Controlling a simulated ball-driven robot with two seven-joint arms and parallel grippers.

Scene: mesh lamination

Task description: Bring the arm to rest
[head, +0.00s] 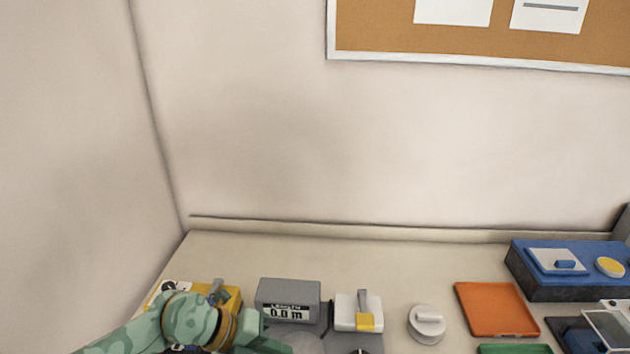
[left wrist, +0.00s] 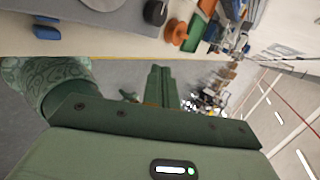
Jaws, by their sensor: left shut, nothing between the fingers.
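My left arm (head: 190,320), in a green patterned cover, reaches in from the lower left of the head view. It is over the table's near left part and covers part of a yellow device (head: 222,294). My left gripper (left wrist: 161,76) shows in the left wrist view with its two green fingers together and nothing between them. It points past the table's edge, over the grey floor. My right gripper is in neither view.
On the table (head: 400,262) stand a grey length display (head: 288,297) reading 0.0 m, a white lever device (head: 357,312), a white knob (head: 427,324), an orange tray (head: 496,309), a green tray (head: 515,349) and a blue box (head: 570,282). Walls bound the left and back.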

